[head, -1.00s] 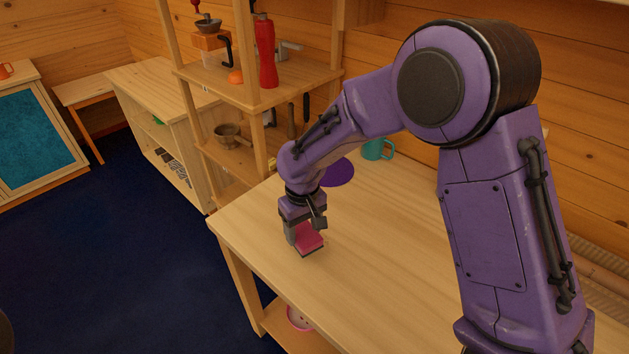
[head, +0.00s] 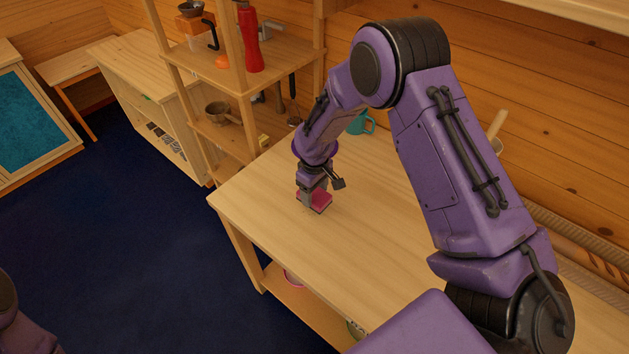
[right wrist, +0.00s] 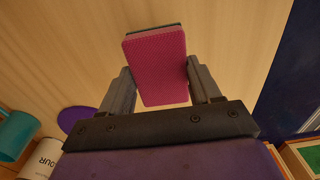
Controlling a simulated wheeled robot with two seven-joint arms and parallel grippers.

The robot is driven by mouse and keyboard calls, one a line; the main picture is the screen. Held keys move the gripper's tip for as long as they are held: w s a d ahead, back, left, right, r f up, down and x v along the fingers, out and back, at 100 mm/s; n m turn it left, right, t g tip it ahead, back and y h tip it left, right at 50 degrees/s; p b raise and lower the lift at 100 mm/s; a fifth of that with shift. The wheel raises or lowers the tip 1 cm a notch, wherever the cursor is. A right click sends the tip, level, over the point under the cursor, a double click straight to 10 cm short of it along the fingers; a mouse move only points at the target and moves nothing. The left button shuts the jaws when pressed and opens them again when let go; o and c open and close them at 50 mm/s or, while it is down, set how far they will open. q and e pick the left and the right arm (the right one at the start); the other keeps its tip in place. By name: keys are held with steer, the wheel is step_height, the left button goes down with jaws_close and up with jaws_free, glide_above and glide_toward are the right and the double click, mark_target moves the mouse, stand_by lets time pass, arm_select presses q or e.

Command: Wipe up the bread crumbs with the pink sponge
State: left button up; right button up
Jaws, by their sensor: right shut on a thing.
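The pink sponge (head: 318,203) has a dark layer on one face. It is at or just above the wooden table (head: 262,212), near the table's left end; I cannot tell whether it touches. My right gripper (head: 312,190) is shut on the sponge from above. In the right wrist view the sponge (right wrist: 157,65) sits between the two fingers of the gripper (right wrist: 160,82). No bread crumbs can be made out on the bare tabletop. My left gripper is not in view.
A teal mug (head: 361,124) stands at the table's back edge. The right wrist view shows a purple disc (right wrist: 75,119) and a labelled container (right wrist: 42,157) near it. The front tabletop is clear.

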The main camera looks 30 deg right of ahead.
step_height(320, 180, down, 4)
steer(key=shift+w+a+b, duration=0.1)
steer(key=shift+w+b, duration=0.05)
steer(key=shift+b, duration=0.8)
steer(key=shift+a, duration=0.15)
steer(key=shift+s+a, duration=0.2)
steer(key=shift+a, duration=0.15)
steer(key=shift+s+a+f, duration=0.1)
steer(key=shift+s+a, duration=0.1)
steer(key=shift+a, duration=0.4)
steer(key=shift+s+a, duration=0.2)
steer(key=shift+a, duration=0.4)
steer(key=shift+a+f+b, duration=0.1)
steer(key=shift+a+b, duration=0.2)
steer(key=shift+b, duration=0.15)
steer(key=shift+s+d, duration=0.1)
steer(key=shift+d, duration=0.1)
steer(key=d, duration=0.1)
steer(key=w+d, duration=0.1)
steer(key=d, duration=0.2)
steer(key=shift+w+r+p, duration=0.2)
steer(key=shift+r+p, duration=0.1)
steer(key=shift+p, duration=0.1)
step_height(320, 180, up, 3)
steer(key=shift+a+r+p, duration=0.1)
steer(key=shift+p, duration=1.1)
steer(key=shift+a+r, duration=0.1)
steer(key=shift+r, duration=2.2)
